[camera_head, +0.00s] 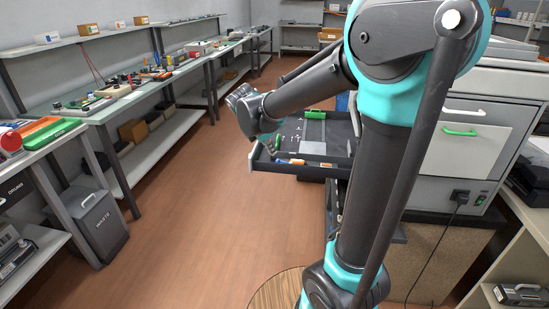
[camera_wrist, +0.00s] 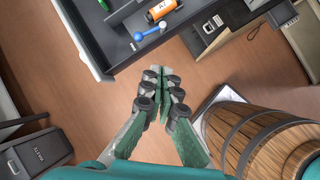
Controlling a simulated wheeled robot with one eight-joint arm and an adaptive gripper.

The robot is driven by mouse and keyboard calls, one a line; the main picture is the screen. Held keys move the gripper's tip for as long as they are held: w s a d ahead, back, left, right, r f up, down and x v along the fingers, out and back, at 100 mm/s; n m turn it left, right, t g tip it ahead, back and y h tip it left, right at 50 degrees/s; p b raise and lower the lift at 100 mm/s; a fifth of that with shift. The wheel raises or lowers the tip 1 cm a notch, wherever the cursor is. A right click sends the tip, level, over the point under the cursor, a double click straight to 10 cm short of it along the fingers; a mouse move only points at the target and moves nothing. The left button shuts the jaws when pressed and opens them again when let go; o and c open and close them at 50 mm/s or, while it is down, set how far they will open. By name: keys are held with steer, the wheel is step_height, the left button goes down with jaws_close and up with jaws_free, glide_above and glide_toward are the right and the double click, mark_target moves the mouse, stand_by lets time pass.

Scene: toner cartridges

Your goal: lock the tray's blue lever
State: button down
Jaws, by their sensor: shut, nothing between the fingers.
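The dark tray (camera_head: 263,160) is pulled out of the printer; its near corner and rim show at the top of the wrist view (camera_wrist: 128,68). The blue lever (camera_wrist: 140,36), with a rounded knob, is at the tray's near side in the wrist view. It lies beside an orange toner cartridge (camera_wrist: 160,10), which also shows in the head view (camera_head: 291,161). My gripper (camera_wrist: 160,72) is shut and empty, with its fingertips apart from the lever, below it in the wrist picture and just outside the tray edge. In the head view my gripper (camera_head: 245,108) is by the tray's left end.
The printer (camera_head: 490,105) with a green drawer handle (camera_head: 460,132) stands right. A grey waste bin (camera_head: 100,222) and loaded shelves (camera_head: 130,95) line the left. A wooden barrel (camera_wrist: 258,140) is near my gripper. The floor between is clear.

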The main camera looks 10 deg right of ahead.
mark_target(277, 160)
steer(key=w+a+r+n, duration=0.1)
steer(key=n, duration=0.1)
steer(key=w+a+r+n, duration=0.1)
steer(key=w+a+n, duration=0.1)
steer(key=shift+r+h, duration=0.15)
steer(key=shift+h, duration=0.25)
steer(key=shift+w, duration=0.1)
steer(key=x, duration=1.4)
steer(key=shift+w+a, duration=0.1)
steer(key=shift+w, duration=0.05)
steer(key=shift+w, duration=0.15)
